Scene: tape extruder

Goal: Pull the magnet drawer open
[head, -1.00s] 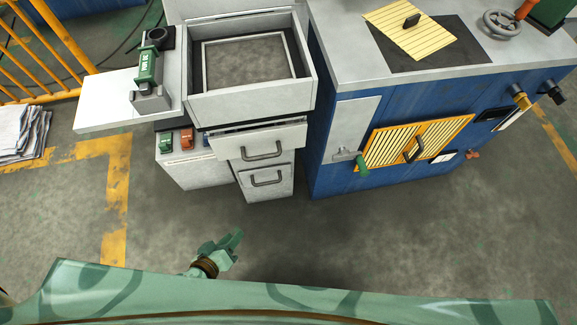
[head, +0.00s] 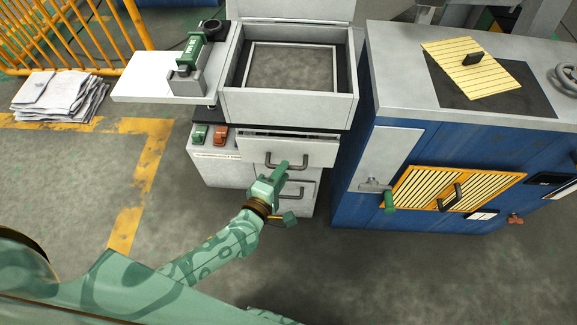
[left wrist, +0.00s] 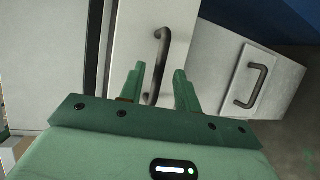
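A white cabinet has two grey-handled drawers, one above the other; which one is the magnet drawer is not marked. The upper drawer front (head: 310,152) juts out a little, with a dark gap along its top. Its dark bar handle (left wrist: 158,66) shows in the left wrist view. The lower drawer (left wrist: 240,85) is to its right there and looks closed. My left gripper (head: 284,174) is in front of the upper drawer. In the left wrist view its fingers (left wrist: 160,92) are apart, with the upper handle between them; contact is unclear. My right gripper is out of view.
An open white tray box (head: 290,105) sits above the drawers. A side shelf (head: 150,88) holds a green device (head: 192,52). A blue cabinet (head: 345,200) stands close on the right. The floor in front is clear.

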